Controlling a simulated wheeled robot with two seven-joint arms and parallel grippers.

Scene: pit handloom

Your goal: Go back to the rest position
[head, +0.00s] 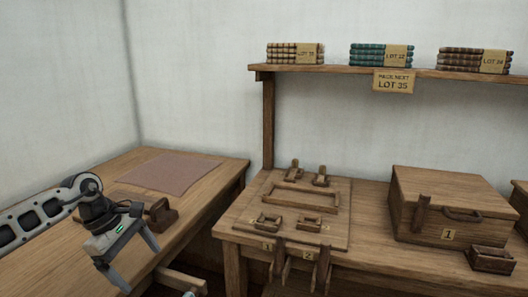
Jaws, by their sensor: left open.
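My left gripper (141,268) is open and empty, with its two fingers spread and pointing down to the right. It hangs over the front part of the left wooden table (60,262). A small dark wooden block or tool (161,214) lies on that table just behind the gripper, and the two look apart. My right gripper cannot be made out.
A reddish mat (170,172) lies on the left table. Above, a shelf (345,69) carries labelled cloth stacks (381,56).

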